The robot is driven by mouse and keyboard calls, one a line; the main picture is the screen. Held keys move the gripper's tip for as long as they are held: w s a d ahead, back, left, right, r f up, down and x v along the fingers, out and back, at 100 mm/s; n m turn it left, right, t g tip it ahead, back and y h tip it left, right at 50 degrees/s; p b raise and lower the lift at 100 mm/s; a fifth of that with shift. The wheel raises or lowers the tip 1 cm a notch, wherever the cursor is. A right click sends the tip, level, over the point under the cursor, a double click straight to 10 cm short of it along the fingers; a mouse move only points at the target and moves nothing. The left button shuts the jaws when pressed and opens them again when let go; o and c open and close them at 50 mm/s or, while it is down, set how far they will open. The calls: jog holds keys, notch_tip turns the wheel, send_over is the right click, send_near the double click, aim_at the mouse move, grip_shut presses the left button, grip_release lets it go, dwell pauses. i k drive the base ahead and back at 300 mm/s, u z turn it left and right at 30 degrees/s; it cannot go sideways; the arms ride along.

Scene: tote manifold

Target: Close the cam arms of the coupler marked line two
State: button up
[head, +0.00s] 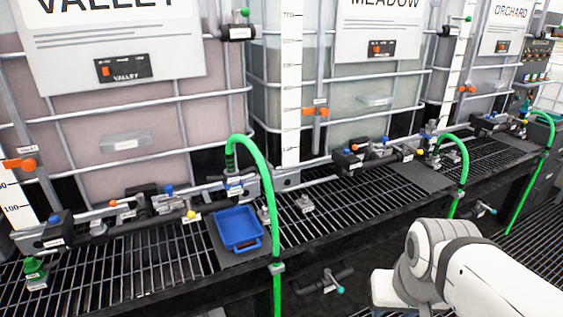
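Green hoses come up to couplers along the rack. One coupler (230,162) is at the left hose top, in front of the VALLEY and MEADOW totes. Another coupler (436,150) is at the middle hose, near the MEADOW tote's right end. The small white tags are too small to read, so I cannot tell which coupler is marked line two. I cannot make out whether any cam arms are open or closed. My white arm shows at lower right, in front of the rack; my gripper is not visible.
A blue tray (239,229) sits on the grating beside the left hose (268,195). The middle hose (460,175) and right hose (532,170) hang over the rack edge. Valves and pipes line the totes' fronts. Capped pipe stubs (325,282) stick out below the grating.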

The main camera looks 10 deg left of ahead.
aim_at(250, 169)
jog(key=u, duration=0.05)
jog(key=i, duration=1)
jog(key=z, duration=0.05)
